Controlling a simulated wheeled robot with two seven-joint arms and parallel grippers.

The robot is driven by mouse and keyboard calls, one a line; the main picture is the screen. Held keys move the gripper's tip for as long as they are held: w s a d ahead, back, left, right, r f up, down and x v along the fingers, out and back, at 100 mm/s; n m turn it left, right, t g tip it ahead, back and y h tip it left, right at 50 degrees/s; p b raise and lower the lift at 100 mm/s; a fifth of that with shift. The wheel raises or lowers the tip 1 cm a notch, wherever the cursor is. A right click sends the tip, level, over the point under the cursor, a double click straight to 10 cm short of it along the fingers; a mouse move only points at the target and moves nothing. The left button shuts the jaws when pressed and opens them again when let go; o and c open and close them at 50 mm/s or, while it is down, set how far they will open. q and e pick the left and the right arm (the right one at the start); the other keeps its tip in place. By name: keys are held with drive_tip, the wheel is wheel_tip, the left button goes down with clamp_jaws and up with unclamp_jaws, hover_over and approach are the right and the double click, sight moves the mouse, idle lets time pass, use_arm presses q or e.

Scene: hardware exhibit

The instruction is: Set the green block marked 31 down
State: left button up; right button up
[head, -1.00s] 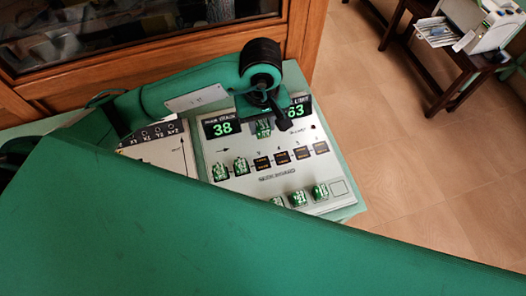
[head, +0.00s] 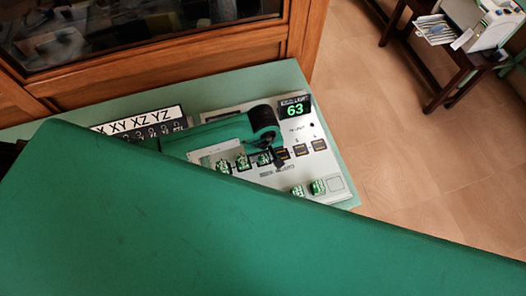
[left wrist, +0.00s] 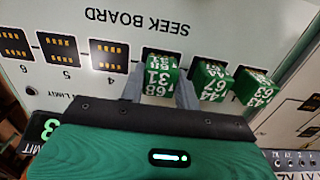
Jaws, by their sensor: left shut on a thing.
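The green block marked 31 (left wrist: 158,78) shows white numbers in the left wrist view, between the two grey fingers of my left gripper (left wrist: 159,90). My left gripper (head: 268,161) is shut on it at the third place of the slot row. In the head view the block (head: 264,158) lines up with two other green blocks to its left. I cannot tell whether its base touches the board. The slot under it is hidden. My right gripper is not in view.
The seek board (head: 330,163) has dark empty slots (head: 301,149) right of the held block. Neighbouring green blocks (head: 222,167) stand close on the left. More green blocks (head: 317,187) stand in the front row. A lit display reads 63 (head: 295,110).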

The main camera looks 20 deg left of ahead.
use_arm(q)
drive_tip(key=shift+f, duration=0.1)
drive_tip(key=shift+f, duration=0.15)
drive_tip(key=o, duration=1)
drive_tip(key=shift+c, duration=0.2)
